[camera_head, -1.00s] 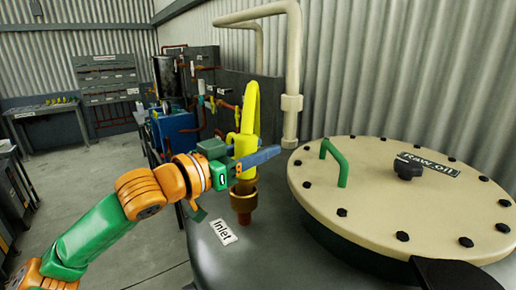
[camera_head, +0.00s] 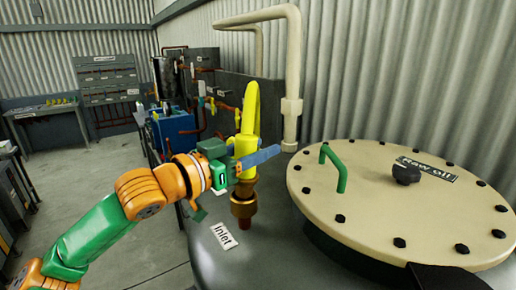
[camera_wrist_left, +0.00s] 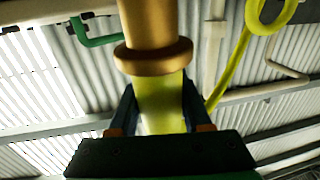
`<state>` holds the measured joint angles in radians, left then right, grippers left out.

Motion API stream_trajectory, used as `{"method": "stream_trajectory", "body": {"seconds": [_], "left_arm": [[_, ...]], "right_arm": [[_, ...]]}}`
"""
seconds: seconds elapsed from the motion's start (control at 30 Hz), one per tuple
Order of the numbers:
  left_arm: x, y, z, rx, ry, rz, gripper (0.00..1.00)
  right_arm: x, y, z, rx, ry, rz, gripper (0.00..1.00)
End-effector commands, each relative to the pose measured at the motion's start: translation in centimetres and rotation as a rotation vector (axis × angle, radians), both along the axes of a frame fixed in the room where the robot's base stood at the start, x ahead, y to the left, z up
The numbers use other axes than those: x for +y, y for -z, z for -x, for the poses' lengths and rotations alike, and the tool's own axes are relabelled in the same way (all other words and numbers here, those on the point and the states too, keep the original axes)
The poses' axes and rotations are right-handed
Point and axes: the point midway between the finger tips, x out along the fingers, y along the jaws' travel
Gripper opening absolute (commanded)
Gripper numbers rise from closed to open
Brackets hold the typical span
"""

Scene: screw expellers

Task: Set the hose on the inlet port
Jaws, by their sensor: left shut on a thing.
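The yellow hose (camera_head: 249,115) stands upright above the brass inlet port (camera_head: 243,207), with its bend at the top. My left gripper (camera_head: 250,162) is shut on the lower part of the hose, just above the brass. The left wrist view shows the yellow hose (camera_wrist_left: 160,103) between the two fingers, with a brass collar (camera_wrist_left: 153,57) against it. The hose and the brass are in line. I cannot tell whether the hose is fully seated, as the fingers cover part of the joint.
The white Inlet label (camera_head: 223,236) lies on the grey tank top beside the port. The cream raw oil lid (camera_head: 370,215), with a green handle (camera_head: 334,167) and black knob, rises to the right. A cream pipe (camera_head: 293,85) stands behind.

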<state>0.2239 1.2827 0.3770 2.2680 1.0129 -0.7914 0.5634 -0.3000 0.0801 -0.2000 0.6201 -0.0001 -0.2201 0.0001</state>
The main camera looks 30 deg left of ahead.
Motion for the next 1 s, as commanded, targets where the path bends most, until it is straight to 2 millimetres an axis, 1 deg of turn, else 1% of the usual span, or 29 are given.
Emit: {"method": "stream_trajectory", "body": {"seconds": [0.7, 1.0], "left_arm": [[-0.01, 0.06, 0.10, -0.001, 0.000, 0.000, 0.00], [0.01, 0.66, 0.10, -0.001, 0.000, 0.000, 0.00]], "right_arm": [[0.01, 0.15, 0.00, 0.000, 0.000, 0.000, 0.50], [0.01, 0.70, 0.00, 0.000, 0.000, 0.000, 0.50]]}}
